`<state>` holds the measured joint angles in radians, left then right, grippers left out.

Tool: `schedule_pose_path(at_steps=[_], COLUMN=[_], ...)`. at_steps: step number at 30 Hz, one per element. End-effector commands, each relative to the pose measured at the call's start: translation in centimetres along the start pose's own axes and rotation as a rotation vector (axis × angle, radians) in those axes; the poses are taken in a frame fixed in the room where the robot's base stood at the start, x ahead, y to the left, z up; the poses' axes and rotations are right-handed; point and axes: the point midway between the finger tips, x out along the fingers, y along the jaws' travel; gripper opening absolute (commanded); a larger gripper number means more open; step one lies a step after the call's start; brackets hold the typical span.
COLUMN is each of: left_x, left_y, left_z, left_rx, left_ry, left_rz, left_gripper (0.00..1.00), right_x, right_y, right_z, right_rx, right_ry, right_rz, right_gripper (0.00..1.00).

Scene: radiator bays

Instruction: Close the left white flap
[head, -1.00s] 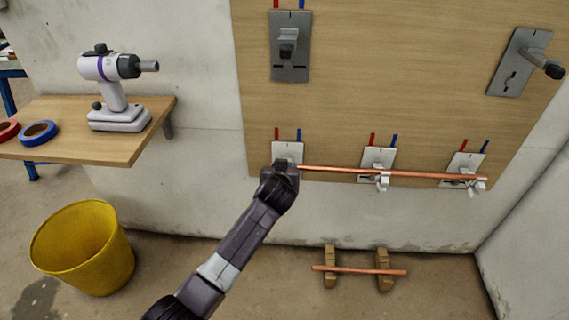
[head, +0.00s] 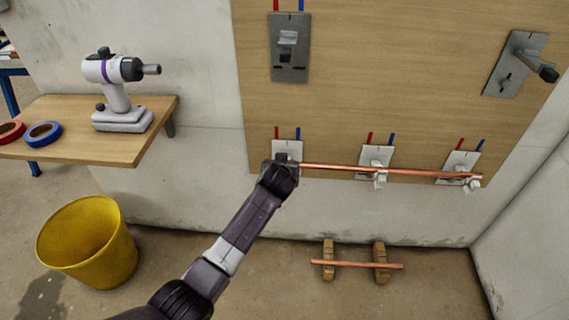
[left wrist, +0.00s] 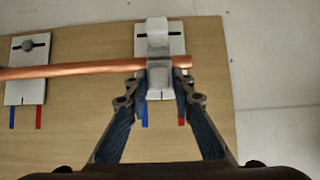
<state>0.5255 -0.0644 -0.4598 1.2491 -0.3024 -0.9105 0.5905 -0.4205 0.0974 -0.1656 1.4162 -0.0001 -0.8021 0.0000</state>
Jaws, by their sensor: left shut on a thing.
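The left white bracket (head: 287,149) sits at the lower left of the wooden board, mostly hidden by my left gripper (head: 281,163) in the head view. In the left wrist view its plate (left wrist: 174,44) carries a white flap (left wrist: 158,73) that lies across the copper pipe (left wrist: 85,70) near the pipe's end. My left gripper (left wrist: 160,84) is shut on this flap, one finger on each side. The copper pipe (head: 410,172) runs right across the middle white bracket (head: 377,155) and the right white bracket (head: 459,163). My right gripper is not in view.
Grey brackets (head: 289,62) (head: 515,65) are higher on the board (head: 400,70). A shelf (head: 90,145) with a drill (head: 118,88) and tape rolls is left, above a yellow bucket (head: 88,243). A second pipe (head: 355,265) rests on wooden blocks on the floor.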

Motion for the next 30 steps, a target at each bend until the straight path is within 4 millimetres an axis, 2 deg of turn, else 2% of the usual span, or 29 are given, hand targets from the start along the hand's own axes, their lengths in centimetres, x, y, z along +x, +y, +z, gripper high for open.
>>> schedule_pose_path(at_steps=[8, 9, 12, 23, 30], left_x=[0.0, 0.0, 0.0, -0.3, -2.7], left_y=[0.1, 0.1, 0.1, 0.0, 0.0], left_z=[0.2, 0.2, 0.2, 0.1, 0.0], left_rx=[-0.001, -0.001, -0.001, -0.001, -0.002], left_ry=[-0.004, -0.004, -0.004, 0.0, 0.001], left_rz=[0.0, 0.0, 0.0, 0.0, 0.001], left_gripper=[0.0, 0.24, 0.33, 0.33, 0.33], right_x=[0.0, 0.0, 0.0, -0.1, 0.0], right_y=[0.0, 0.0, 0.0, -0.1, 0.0], right_z=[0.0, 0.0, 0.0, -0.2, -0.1], right_rx=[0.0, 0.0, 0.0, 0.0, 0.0], right_ry=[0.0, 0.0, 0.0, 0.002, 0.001], right_rz=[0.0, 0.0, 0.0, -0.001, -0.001], right_gripper=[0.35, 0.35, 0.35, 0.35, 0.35])
